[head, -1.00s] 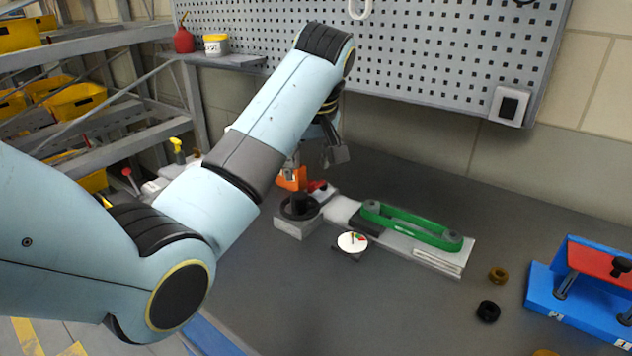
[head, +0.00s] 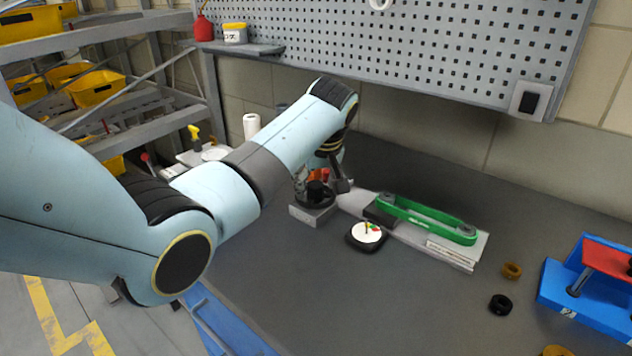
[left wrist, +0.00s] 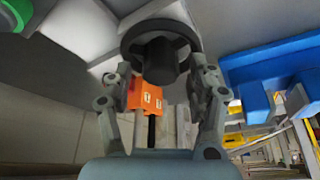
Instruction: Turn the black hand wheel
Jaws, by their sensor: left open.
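The black hand wheel (head: 315,195) sits on a light grey block at the left end of the conveyor (head: 452,254), in the middle of the head view. In the left wrist view its rim and hub (left wrist: 160,60) are at the top centre. My left gripper (head: 322,183) is over the wheel, pointing down. In the left wrist view its open fingers (left wrist: 160,75) stand on either side of the hub, near the rim. I cannot tell whether they touch it. The arm partly hides the wheel's far side. My right gripper is not in view.
A round dial (head: 366,236) with a white face lies in front of the conveyor, which carries a green belt loop (head: 428,220). An orange block (left wrist: 146,95) is close to the wheel. Black and brown rings and a blue fixture (head: 590,295) are at right.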

